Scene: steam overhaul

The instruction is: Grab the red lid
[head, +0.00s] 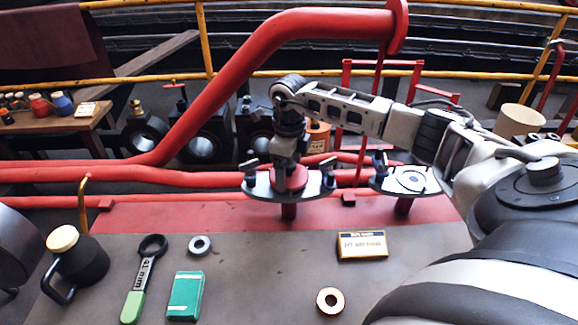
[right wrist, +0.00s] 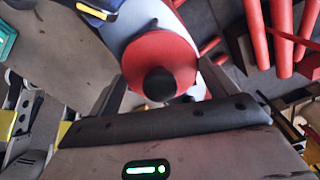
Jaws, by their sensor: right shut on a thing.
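The red lid (head: 291,181) is a round disc on a grey oval flange plate (head: 256,187) that stands on a short red post. In the right wrist view the red lid (right wrist: 180,62) shows as a red disc with a black knob at its middle, between my fingers. My right gripper (head: 283,172) comes down on the lid from above and is shut on it, seemingly at the knob. I cannot tell whether the lid is lifted off the plate. My left gripper is not in view.
A second flange (head: 408,180) stands to the right. Clamps rise at both ends of the lid's plate. The bench holds a green-handled wrench (head: 144,278), a green box (head: 185,296), two rings, an oil can (head: 77,257) and a sign (head: 362,245). Red pipes run behind.

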